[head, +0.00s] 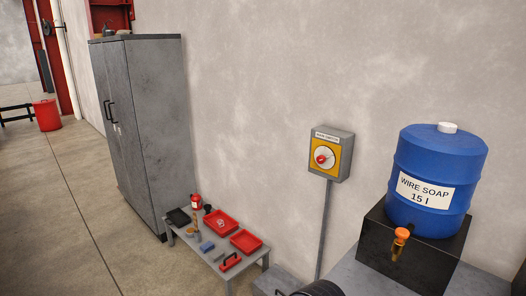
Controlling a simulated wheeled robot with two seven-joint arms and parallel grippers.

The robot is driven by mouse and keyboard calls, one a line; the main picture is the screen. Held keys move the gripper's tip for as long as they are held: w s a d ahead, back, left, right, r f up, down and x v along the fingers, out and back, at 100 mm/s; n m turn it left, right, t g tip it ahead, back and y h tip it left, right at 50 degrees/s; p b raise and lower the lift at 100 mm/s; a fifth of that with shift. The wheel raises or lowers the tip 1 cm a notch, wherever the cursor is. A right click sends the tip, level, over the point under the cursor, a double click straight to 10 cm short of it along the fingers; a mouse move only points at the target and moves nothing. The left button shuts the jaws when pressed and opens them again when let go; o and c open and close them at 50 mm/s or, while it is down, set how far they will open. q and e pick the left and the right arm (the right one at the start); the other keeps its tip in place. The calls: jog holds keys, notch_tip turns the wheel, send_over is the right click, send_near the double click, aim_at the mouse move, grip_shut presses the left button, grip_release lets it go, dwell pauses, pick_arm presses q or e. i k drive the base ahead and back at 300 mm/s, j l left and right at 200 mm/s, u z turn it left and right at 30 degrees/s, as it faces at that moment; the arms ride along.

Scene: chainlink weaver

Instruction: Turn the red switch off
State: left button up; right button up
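The red switch (322,157) is a small rotary knob on a pale round dial. It sits on a yellow plate on the front of a grey box (344,160) fixed to the wall. A small label (327,136) runs above the plate, too small to read surely. The knob looks slightly tilted, but I cannot tell which setting it points to. Neither of my grippers shows in the head view, and nothing touches the switch.
A grey pipe (325,230) runs down from the box. To its right a blue wire soap barrel (437,172) with an orange tap (401,234) stands on a black stand. A low table (245,269) with red trays and a grey cabinet (166,120) stand left. Open floor lies further left.

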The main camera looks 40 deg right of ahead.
aim_at(321, 159)
jog(key=i+z, duration=0.25)
jog(key=i, duration=0.25)
jog(key=i+z, duration=0.25)
jog(key=i, duration=0.3)
jog(key=i+j+z, duration=0.25)
jog(key=i, duration=0.25)
jog(key=i+j+z, duration=0.25)
jog(key=i, duration=0.25)
jog(key=i+z, duration=0.75)
jog(key=z, duration=0.15)
jog(key=i+j+z, duration=0.2)
jog(key=i+z, duration=0.2)
jog(key=i+j+z, duration=0.3)
jog(key=z, duration=0.15)
